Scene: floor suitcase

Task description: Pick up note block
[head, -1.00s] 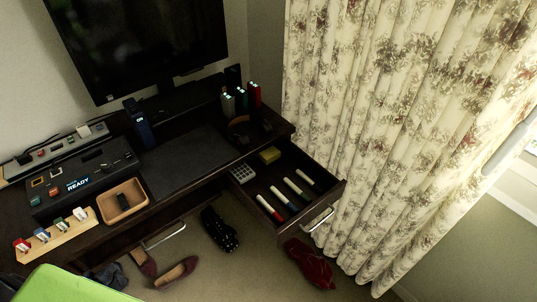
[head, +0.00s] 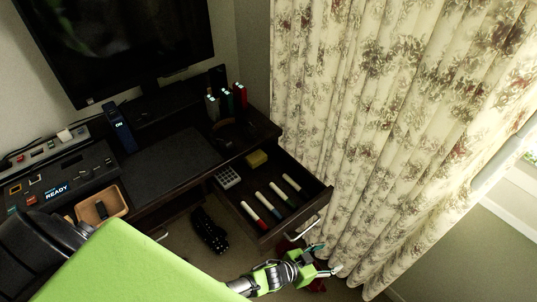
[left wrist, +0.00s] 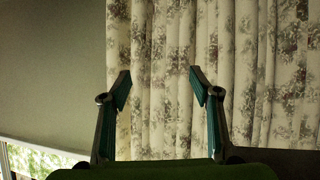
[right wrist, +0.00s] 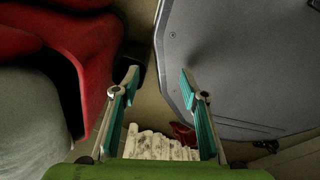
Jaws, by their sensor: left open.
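A small yellow block (head: 257,158), which looks like the note block, lies at the back of the open drawer (head: 236,205). My left gripper (head: 329,258) is open and empty, in front of the drawer's handle and near the curtain, well apart from the block. In the left wrist view the left gripper (left wrist: 160,88) faces the curtain, with nothing between its fingers. My right gripper (right wrist: 158,88) shows only in the right wrist view, open and empty. The block is in neither wrist view.
The drawer also holds a grey gridded block (head: 228,177) and several markers (head: 267,201). The dark desk (head: 180,160) carries a monitor, a console (head: 60,180) and a wooden tray (head: 123,205). Floral curtains (head: 390,120) hang close on the right.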

